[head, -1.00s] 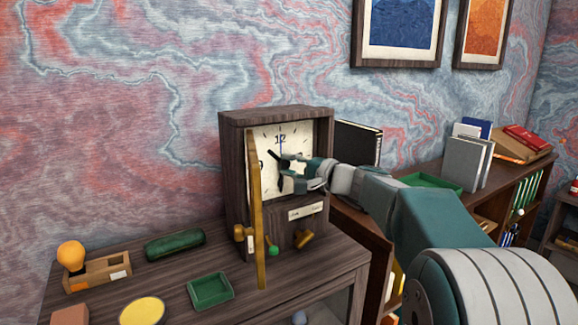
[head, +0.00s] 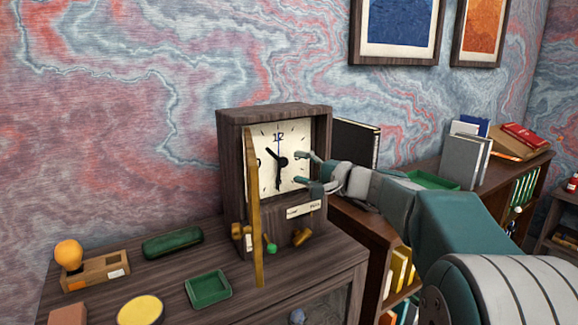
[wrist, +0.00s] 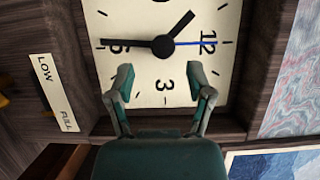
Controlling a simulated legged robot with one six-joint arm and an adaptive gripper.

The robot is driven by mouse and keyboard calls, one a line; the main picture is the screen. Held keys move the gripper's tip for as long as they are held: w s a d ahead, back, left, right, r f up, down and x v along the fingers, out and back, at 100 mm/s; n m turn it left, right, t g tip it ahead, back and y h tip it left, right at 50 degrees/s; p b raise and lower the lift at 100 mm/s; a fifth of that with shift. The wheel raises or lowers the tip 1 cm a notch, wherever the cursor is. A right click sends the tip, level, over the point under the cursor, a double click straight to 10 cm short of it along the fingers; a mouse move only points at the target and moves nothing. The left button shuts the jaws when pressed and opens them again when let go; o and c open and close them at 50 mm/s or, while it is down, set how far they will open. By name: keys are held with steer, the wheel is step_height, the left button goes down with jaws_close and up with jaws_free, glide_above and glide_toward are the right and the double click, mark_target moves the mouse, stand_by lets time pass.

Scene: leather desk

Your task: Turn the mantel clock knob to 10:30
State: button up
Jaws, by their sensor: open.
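The mantel clock (head: 232,160) is a dark wooden box on the desk, with a cream face (head: 265,183). A black round hub (head: 283,162) sits at its centre; the wrist view also shows the hub (wrist: 162,46). The short black hand (wrist: 181,24) points about midway between 10 and 11. The long black hand (wrist: 130,43) points at the 6. A thin blue hand (wrist: 190,43) points at the 12. My gripper (head: 300,167) is open and empty at the right part of the face, its fingertips (wrist: 160,70) apart from the hub, towards the 3.
A brass-coloured door (head: 256,215) stands swung open at the clock's left front. Small brass knobs (head: 302,237) and a green one (head: 271,249) sit low in front. A green tray (head: 209,303), yellow disc (head: 140,310) and orange-knobbed stamp (head: 69,254) lie left. A black binder (head: 356,143) stands right.

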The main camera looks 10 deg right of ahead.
steer(key=v, duration=0.8)
steer(key=shift+d+f, duration=0.1)
